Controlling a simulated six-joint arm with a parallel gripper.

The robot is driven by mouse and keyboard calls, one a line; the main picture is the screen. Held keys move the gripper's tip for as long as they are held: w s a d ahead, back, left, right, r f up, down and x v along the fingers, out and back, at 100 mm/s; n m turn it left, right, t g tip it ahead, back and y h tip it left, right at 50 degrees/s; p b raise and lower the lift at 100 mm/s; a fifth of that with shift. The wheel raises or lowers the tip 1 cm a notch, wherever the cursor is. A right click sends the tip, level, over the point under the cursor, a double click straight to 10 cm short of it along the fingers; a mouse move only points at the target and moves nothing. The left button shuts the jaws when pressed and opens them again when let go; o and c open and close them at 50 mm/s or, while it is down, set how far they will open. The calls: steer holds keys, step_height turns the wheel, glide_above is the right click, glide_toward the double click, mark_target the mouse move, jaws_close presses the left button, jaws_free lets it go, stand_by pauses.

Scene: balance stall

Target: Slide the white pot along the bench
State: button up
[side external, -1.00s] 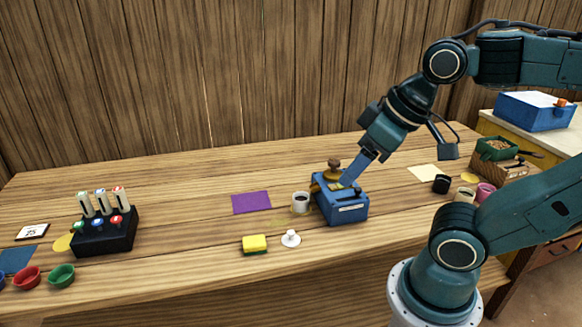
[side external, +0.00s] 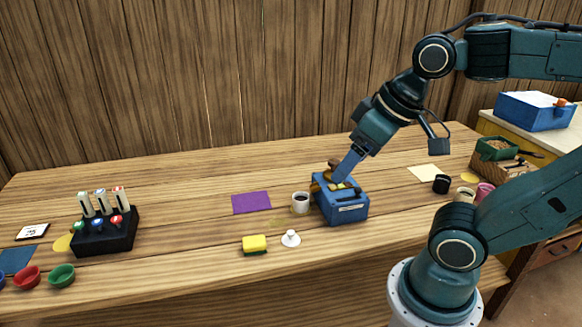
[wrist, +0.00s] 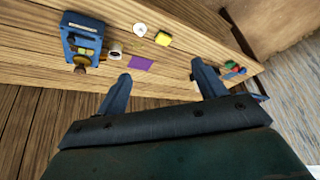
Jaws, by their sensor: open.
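The white pot (side external: 301,203) stands upright on the bench (side external: 190,225), open at the top with dark contents. It is close to the left side of a blue box (side external: 345,210). In the wrist view the pot (wrist: 115,52) shows beyond my left-hand finger. A small white lid-like disc with a knob (side external: 290,239) lies in front of the pot. My gripper (wrist: 161,75) is open and empty, its fingers wide apart. In the side view my gripper (side external: 345,172) overlaps the top of the blue box. I cannot tell its height above it.
A purple sheet (side external: 251,202) lies left of the pot, and a yellow sponge (side external: 254,243) in front. A black rack (side external: 105,236) and red and green bowls (side external: 61,276) stand far left. Bench between sheet and rack is clear. A wooden wall closes the back.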

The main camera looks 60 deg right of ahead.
steer(key=w+d+m+g, duration=0.1)
steer(key=w+d+m, duration=0.3)
steer(key=w+m, duration=0.25)
steer(key=m+g, duration=0.4)
steer(key=m, duration=1.1)
glide_above(301, 197)
steer(key=s+a, duration=0.1)
steer(key=a, duration=0.1)
step_height(301, 197, down, 16)
steer(key=shift+f, duration=0.15)
steer(key=shift+f+n, duration=0.15)
steer(key=shift+n, duration=0.1)
steer(key=shift+f, duration=6.7)
steer(key=c, duration=1.3)
